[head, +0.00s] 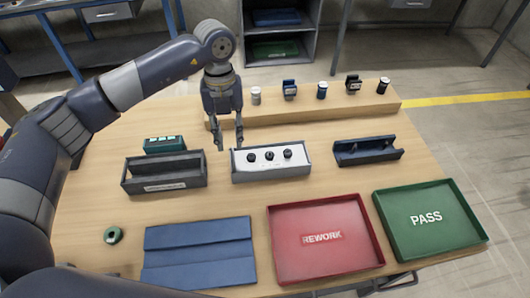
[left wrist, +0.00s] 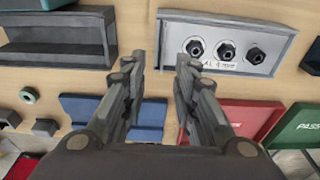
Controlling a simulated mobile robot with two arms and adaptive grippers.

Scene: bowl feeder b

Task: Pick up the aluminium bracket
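No part is clearly recognisable as an aluminium bracket. A grey box (head: 271,174) with a pale inside holds three dark round parts (head: 269,156) in a row. It also shows in the left wrist view (left wrist: 172,62), with small lettering that seems to start with "AL". My left gripper (head: 230,147) points down, open and empty, just left of this box's back corner. In the left wrist view its two fingers (left wrist: 161,70) are apart with bare wood between their tips. My right gripper is in neither view.
A dark grey bin (head: 165,186) stands left of the gripper, a dark blue holder (head: 368,155) right. Several small parts stand on a wooden ledge (head: 300,113) behind. A blue mat (head: 199,254), red REWORK tray (head: 276,240) and green PASS tray (head: 442,244) lie in front.

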